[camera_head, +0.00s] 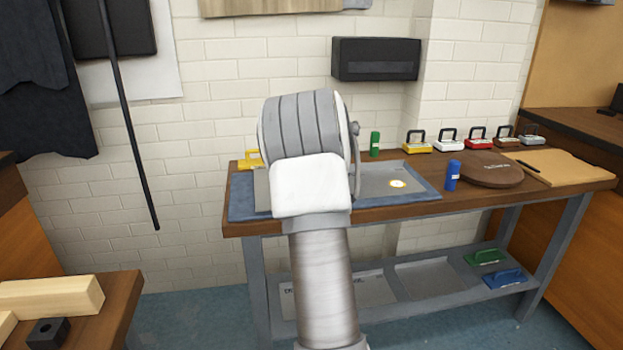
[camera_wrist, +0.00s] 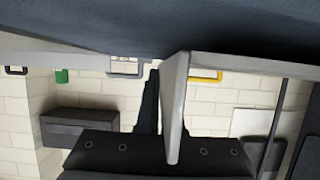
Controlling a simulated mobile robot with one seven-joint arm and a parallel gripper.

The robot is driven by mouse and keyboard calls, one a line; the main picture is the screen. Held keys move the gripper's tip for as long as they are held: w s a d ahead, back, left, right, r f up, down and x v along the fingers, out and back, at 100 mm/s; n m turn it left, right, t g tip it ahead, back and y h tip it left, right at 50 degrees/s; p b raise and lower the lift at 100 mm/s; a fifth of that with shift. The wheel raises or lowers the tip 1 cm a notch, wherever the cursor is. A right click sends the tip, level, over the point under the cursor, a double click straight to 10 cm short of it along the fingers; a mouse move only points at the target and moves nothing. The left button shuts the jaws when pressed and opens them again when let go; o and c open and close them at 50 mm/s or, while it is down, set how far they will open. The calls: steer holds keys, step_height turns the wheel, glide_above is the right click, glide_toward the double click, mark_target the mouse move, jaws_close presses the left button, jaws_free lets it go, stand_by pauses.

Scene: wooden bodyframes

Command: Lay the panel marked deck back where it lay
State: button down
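No readable word "deck" shows in either view. A grey panel (camera_head: 380,181) with a pale yellow oval label lies on or just above a blue mat (camera_head: 425,203) at the left of the workbench. My arm covers its middle. My gripper is hidden behind the arm in the head view. In the wrist view my gripper (camera_wrist: 158,105) shows dark parts around an upright grey piece (camera_wrist: 175,115). I cannot tell whether they grip it. A dark blue surface (camera_wrist: 160,22) fills the top of that view.
The workbench (camera_head: 385,213) also carries a green cylinder (camera_head: 375,143), a blue cylinder (camera_head: 453,176), a brown disc (camera_head: 485,168), a tan board (camera_head: 565,167) and a row of handled blocks (camera_head: 448,141). Below is a grey shelf (camera_head: 430,282) with recesses and green and blue handled pieces (camera_head: 505,278).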

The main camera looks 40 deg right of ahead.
steer(key=shift+f+b, duration=0.45)
steer(key=shift+b, duration=0.35)
steer(key=c, duration=1)
jaws_free()
steer(key=shift+f, duration=0.1)
steer(key=p+v, duration=0.1)
steer(key=v, duration=1.6)
steer(key=shift+s+a, duration=0.1)
steer(key=shift+s, duration=0.15)
